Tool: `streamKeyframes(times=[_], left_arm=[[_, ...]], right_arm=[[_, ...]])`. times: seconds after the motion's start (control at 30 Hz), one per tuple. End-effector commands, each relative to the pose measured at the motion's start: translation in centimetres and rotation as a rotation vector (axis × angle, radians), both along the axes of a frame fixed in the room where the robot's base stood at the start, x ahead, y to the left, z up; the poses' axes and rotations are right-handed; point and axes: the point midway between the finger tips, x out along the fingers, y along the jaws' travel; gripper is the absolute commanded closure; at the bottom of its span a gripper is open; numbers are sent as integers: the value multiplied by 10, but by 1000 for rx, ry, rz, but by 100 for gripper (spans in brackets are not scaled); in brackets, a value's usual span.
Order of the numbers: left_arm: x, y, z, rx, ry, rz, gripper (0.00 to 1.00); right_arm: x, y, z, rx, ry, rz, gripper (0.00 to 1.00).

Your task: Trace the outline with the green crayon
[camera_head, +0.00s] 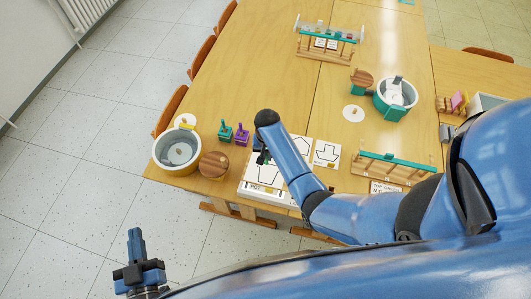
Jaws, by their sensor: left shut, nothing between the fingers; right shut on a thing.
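A white sheet with a black outline (268,177) lies at the near edge of the wooden table. My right gripper (262,158) is over the upper part of this sheet, partly hidden by its own blue arm. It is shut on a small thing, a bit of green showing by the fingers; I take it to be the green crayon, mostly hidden. Whether its tip touches the paper cannot be told. My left gripper (135,236) is shut and empty, off the table over the floor at the lower left.
Another outline sheet (327,153) lies to the right. The table's middle is clear.

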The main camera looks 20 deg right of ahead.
Motion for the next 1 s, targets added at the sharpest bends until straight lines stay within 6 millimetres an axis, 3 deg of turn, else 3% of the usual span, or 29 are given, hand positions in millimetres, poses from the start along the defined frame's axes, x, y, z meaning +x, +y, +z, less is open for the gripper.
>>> streamKeyframes(times=[1.0], left_arm=[[0,0,6,0,0,0,100]], right_arm=[[-3,-6,0,1,-1,-1,100]])
